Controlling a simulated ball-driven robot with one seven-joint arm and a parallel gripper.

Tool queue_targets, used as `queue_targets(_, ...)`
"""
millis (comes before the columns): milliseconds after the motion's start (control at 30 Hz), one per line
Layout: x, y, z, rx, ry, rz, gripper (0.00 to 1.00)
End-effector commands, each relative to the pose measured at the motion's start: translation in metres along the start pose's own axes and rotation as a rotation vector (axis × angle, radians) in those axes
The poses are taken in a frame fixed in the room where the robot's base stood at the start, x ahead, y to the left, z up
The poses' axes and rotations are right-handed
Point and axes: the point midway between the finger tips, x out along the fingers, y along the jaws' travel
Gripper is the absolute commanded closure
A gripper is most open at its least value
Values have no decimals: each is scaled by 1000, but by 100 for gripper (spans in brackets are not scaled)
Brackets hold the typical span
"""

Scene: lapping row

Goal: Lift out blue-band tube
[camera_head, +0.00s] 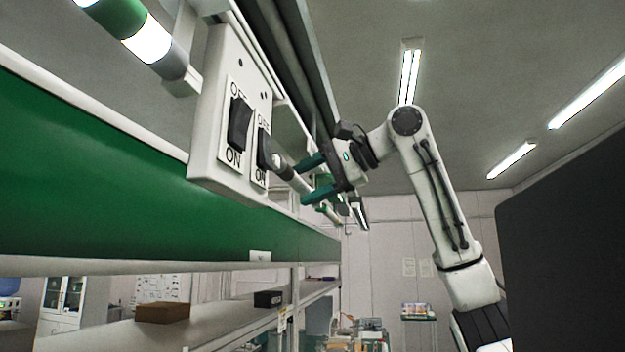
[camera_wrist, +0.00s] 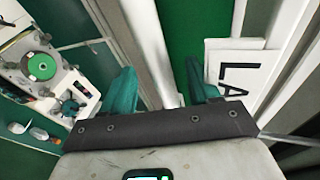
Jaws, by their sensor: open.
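I cannot make out a blue-band tube in either view. In the head view a green-and-white banded tube (camera_head: 150,40) with a grey end is at the upper left, above the shelf. A smaller grey-and-white cylinder (camera_head: 291,176) lies close to my gripper (camera_head: 307,178), near its fingertips; I cannot tell whether they touch. My gripper's teal fingers are spread apart beside the switch panel.
A white switch panel (camera_head: 212,135) with black ON/OFF rockers stands left of my gripper. A long green panel (camera_head: 90,185) runs below it, over a shelf holding a brown box (camera_head: 163,312) and a black box (camera_head: 268,299). A machine with a green disc (camera_wrist: 41,66) is at left.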

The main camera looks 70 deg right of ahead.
Motion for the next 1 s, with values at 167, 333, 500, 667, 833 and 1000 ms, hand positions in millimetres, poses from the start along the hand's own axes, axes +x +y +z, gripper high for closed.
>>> queue_targets(167,0,0,0,0,0,0,53)
queue_targets(333,0,0,0,0,0,0,69)
queue_targets(500,0,0,0,0,0,1,85)
queue_targets(667,0,0,0,0,0,1,100)
queue_targets(833,0,0,0,1,0,1,100)
queue_targets(1000,-1,-4,0,0,0,1,100)
